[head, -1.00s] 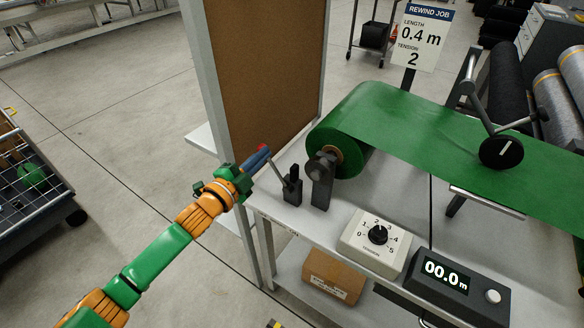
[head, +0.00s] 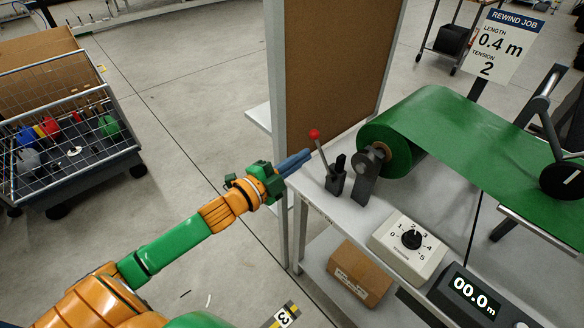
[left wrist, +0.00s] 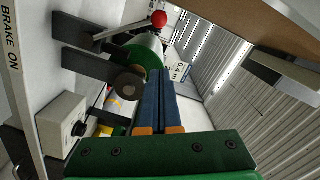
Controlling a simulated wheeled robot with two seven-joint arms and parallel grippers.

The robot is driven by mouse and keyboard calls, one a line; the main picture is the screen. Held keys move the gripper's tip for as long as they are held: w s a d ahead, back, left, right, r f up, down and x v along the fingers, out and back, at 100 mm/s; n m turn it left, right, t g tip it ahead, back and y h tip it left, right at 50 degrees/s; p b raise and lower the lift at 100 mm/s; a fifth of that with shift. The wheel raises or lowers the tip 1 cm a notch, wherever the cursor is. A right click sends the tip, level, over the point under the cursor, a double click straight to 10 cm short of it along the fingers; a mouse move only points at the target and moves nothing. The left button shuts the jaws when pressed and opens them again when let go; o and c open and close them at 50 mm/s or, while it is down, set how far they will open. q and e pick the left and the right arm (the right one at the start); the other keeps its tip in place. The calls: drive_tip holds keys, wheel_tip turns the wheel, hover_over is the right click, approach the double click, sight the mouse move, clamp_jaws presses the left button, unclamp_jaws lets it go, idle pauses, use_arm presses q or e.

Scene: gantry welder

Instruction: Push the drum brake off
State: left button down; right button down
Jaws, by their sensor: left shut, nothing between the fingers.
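The drum brake is a lever with a red knob (head: 314,134) on a dark bracket (head: 336,180) at the table's left end. The lever leans left in the head view. My left gripper (head: 307,154) is shut and empty, its blue fingertips just left of the lever and below the knob. In the left wrist view the red knob (left wrist: 159,19) is beyond the shut fingertips (left wrist: 158,73). I cannot tell whether the fingers touch the lever. The green roll (head: 387,145) sits right of the lever. "BRAKE ON" is lettered at the wrist view's left edge. My right gripper is out of view.
A brown board (head: 330,70) in a grey frame stands behind the lever. A tension dial box (head: 407,250) and a display (head: 470,293) reading 00.0 m sit on the table's front. A sign (head: 497,45) gives 0.4 m, tension 2. A wire cart (head: 75,165) stands left.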

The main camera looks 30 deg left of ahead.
use_arm(q)
drive_tip(key=v, duration=0.3)
drive_tip(key=shift+s+d+r, duration=0.1)
drive_tip(key=shift+s, duration=0.05)
